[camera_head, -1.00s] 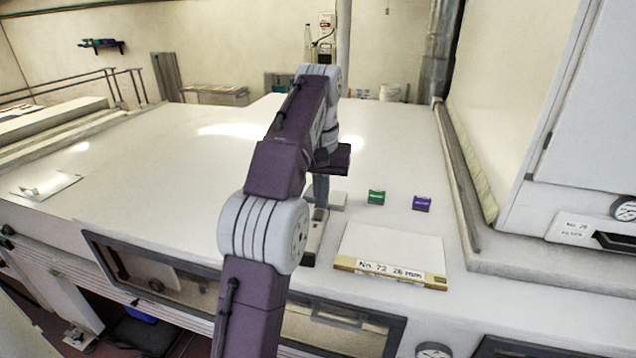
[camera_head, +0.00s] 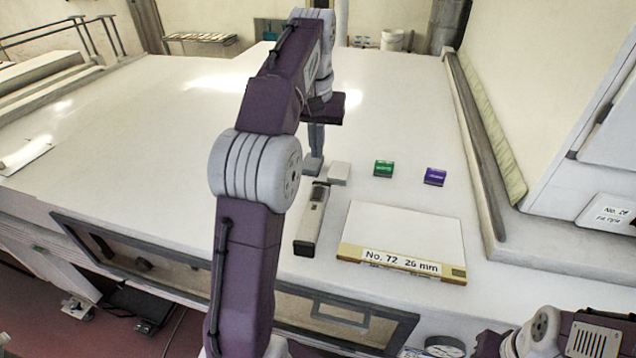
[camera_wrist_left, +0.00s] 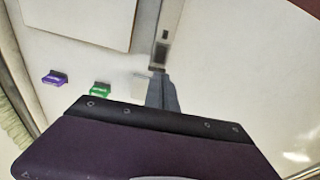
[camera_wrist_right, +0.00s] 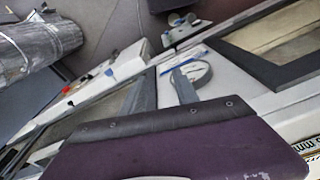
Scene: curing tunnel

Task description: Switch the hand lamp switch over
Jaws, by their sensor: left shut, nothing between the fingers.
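The hand lamp (camera_head: 312,216) is a slim grey-and-white device lying on the white tunnel top, with a dark panel and a small slot on its upper face. My left gripper (camera_head: 314,168) is shut and empty, pointing down just past the lamp's far end. In the left wrist view the fingertips (camera_wrist_left: 158,77) show close to the end of the lamp (camera_wrist_left: 162,42); whether they touch it I cannot tell. The switch's position is too small to read. My right gripper (camera_wrist_right: 164,78) is open and empty, away from the lamp, over the machine's front side.
A small white block (camera_head: 339,173) lies right of the left fingertips. A green box (camera_head: 384,168) and a purple box (camera_head: 435,177) stand farther right. A board labelled "No. 72 26 mm" (camera_head: 405,232) lies right of the lamp. The top's left side is clear.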

